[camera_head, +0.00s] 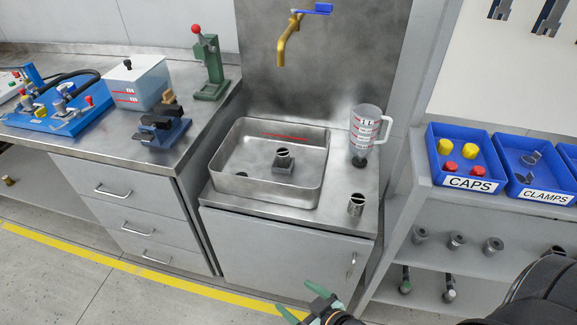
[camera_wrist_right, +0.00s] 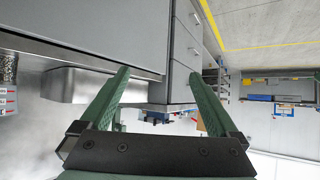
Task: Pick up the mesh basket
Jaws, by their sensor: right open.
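The mesh basket (camera_head: 356,204) is a small grey metal cylinder with an open top. It stands upright on the steel counter (camera_head: 228,203), right of the basin, near the front edge. In the right wrist view, part of the mesh basket (camera_wrist_right: 8,68) shows at the left edge, cut off by the frame. My right gripper (camera_head: 304,301) has green fingers and is open and empty. It is in front of the cabinet, lower than the basket and apart from it. The open fingers also show in the wrist view (camera_wrist_right: 160,95). My left gripper is not in view.
A steel basin (camera_head: 315,180) holding a small metal fitting (camera_head: 284,160) sits left of the basket. A measuring jug (camera_head: 366,128) stands behind the basket. A brass tap (camera_head: 286,45) hangs over the basin. Blue bins (camera_head: 455,186) stand on the shelf at right.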

